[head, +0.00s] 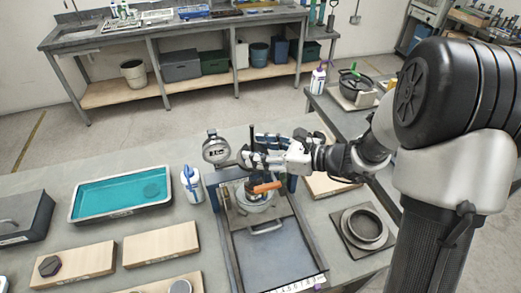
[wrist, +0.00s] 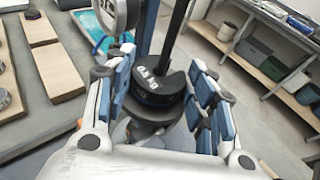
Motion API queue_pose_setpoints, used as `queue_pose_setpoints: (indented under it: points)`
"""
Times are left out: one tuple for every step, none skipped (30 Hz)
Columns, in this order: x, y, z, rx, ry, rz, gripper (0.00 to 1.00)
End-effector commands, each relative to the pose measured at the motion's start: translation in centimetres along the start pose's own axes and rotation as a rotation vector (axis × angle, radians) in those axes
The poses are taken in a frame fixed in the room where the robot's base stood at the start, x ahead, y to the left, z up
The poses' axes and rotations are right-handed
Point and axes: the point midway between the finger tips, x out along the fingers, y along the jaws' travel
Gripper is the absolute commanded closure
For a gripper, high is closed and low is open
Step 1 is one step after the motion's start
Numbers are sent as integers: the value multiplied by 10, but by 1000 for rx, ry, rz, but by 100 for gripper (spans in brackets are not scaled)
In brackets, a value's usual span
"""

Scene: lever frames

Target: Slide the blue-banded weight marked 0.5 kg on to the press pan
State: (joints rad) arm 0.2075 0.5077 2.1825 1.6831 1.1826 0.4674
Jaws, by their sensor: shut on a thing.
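My gripper (head: 257,158) is at the press, beside the upright rod. In the wrist view its two blue-padded fingers (wrist: 160,100) are shut on a dark weight (wrist: 153,92) from left and right. White lettering on the weight's top seems to end in "kg", but I cannot read the figure surely; a blue band is not clear. A dark rod (wrist: 178,35) rises just behind the weight. The press pan is at least partly hidden below the weight and gripper. An orange handle (head: 267,187) and a round metal part (head: 254,203) show beneath my gripper.
A round gauge (head: 215,148) stands left of my gripper. A white bottle (head: 192,185) and a teal-filled tray (head: 122,193) are farther left. Wooden boards (head: 160,243) lie in front. Metal rings (head: 364,227) sit on a dark plate at right.

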Motion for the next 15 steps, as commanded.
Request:
queue_pose_setpoints:
  points:
    - [0, 0, 1, -1, -3, 0, 81]
    - [0, 0, 2, -1, -3, 0, 81]
    - [0, 0, 1, -1, -3, 0, 47]
    - [0, 0, 1, -1, -2, 0, 45]
    - [0, 0, 1, -1, -2, 0, 43]
    - [0, 0, 1, -1, -2, 0, 41]
    - [0, 0, 1, -1, -2, 0, 39]
    - [0, 0, 1, -1, -2, 0, 37]
    - [0, 0, 1, -1, -1, 0, 34]
    - [0, 0, 1, -1, -1, 0, 32]
    - [0, 0, 1, -1, -1, 0, 30]
    - [0, 0, 1, 0, -1, 0, 27]
    - [0, 0, 1, 0, -1, 0, 26]
    - [0, 0, 1, 0, -1, 0, 26]
    - [0, 0, 0, 0, -1, 0, 26]
